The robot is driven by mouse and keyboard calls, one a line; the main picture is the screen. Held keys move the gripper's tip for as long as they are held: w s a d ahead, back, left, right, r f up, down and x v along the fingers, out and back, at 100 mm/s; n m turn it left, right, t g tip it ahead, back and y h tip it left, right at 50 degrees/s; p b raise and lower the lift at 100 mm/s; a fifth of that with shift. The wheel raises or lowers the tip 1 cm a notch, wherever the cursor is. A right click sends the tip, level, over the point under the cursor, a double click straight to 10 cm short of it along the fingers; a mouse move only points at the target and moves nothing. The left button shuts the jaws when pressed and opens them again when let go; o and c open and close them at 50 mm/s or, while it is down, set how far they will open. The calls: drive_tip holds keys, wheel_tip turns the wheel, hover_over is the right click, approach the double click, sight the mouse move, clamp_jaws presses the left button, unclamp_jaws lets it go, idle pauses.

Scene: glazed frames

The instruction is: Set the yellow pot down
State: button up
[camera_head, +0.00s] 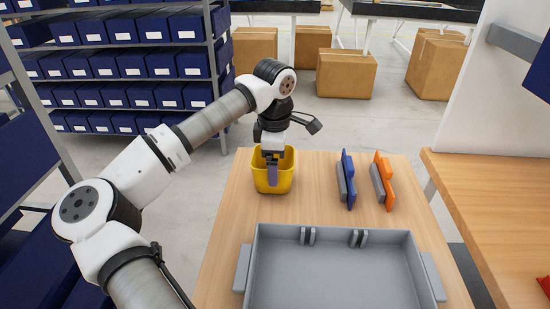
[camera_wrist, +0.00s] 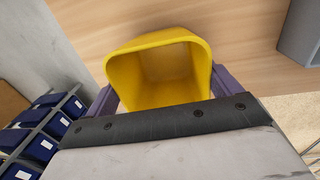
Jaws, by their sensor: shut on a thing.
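The yellow pot (camera_head: 286,178) is upright at the back left corner of the wooden table (camera_head: 318,190). I cannot tell whether its base touches the table top or hangs just above it. My gripper (camera_head: 271,172) points down over the pot and is shut on it. In the wrist view the pot (camera_wrist: 121,74) shows its open, empty inside, with a purple finger on each side of it. The underside of the pot is hidden.
A grey tray (camera_head: 262,262) takes up the front of the table. A blue panel piece (camera_head: 348,180) and an orange one (camera_head: 384,178) stand to the pot's right, with bare wood between. Blue-bin shelves (camera_head: 215,60) stand behind on the left.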

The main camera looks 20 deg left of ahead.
drive_tip(key=shift+f, duration=0.15)
drive_tip(key=o, duration=0.9)
drive_tip(key=r, duration=0.8)
drive_tip(key=s+r+b, duration=0.1)
drive_tip(key=r, duration=0.3)
drive_tip(key=shift+d+r, duration=0.15)
drive_tip(key=shift+r, duration=0.05)
